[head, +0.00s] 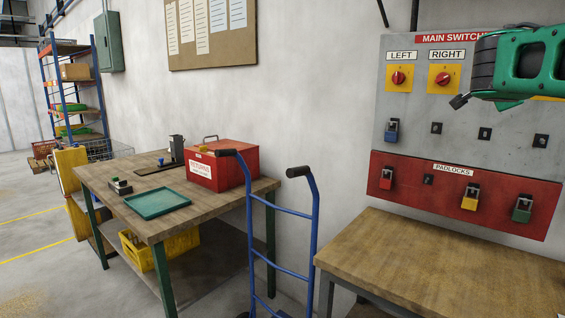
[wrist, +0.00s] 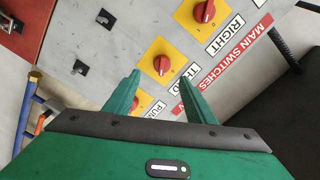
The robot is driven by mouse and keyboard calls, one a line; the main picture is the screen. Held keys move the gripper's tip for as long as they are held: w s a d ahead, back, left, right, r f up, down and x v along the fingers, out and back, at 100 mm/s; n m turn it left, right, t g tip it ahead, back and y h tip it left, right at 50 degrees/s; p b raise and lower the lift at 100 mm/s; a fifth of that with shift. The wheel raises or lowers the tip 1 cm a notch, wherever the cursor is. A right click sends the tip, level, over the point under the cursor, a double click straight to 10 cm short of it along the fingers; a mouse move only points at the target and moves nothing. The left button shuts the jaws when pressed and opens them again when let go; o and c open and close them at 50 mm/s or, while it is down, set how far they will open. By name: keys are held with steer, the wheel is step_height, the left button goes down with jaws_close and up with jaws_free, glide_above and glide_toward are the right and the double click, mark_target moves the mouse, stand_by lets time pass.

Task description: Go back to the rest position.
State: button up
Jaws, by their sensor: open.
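My gripper (head: 458,101) is green and dark grey and hangs at the upper right in the head view, in front of the main switches panel (head: 405,115). In the wrist view its two green fingers stand apart with nothing between them (wrist: 158,92), so it is open and empty. Red knobs on yellow plates show beyond the fingers, one of them (wrist: 161,65) just past the tips. My gripper hides part of the panel's right side in the head view.
A blue padlock (head: 392,131) hangs on the grey panel; red (head: 387,178), yellow (head: 470,198) and green (head: 522,208) padlocks hang on the red strip. A wooden table (head: 430,258) stands below. A blue hand truck (head: 282,210) and a workbench (head: 225,205) with a red box (head: 222,165) are left.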

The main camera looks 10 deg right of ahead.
steer(key=s+a+f+n+g+y, duration=0.2)
steer(key=s+f, duration=0.1)
steer(key=f, duration=0.6)
steer(key=s+a+f+n+g+y, duration=0.1)
steer(key=s+a+f+n+y, duration=0.2)
steer(key=f, duration=0.5)
steer(key=s+a+f+n+g+y, duration=0.2)
steer(key=s+f, duration=0.1)
steer(key=f, duration=0.6)
steer(key=s+a+f+n+g+y, duration=0.6)
steer(key=s+a+f+n, duration=0.2)
steer(key=s+a+f, duration=0.8)
steer(key=s+f, duration=0.2)
steer(key=s, duration=0.2)
steer(key=shift+s+a+g+y, duration=0.3)
steer(key=shift+s, duration=0.1)
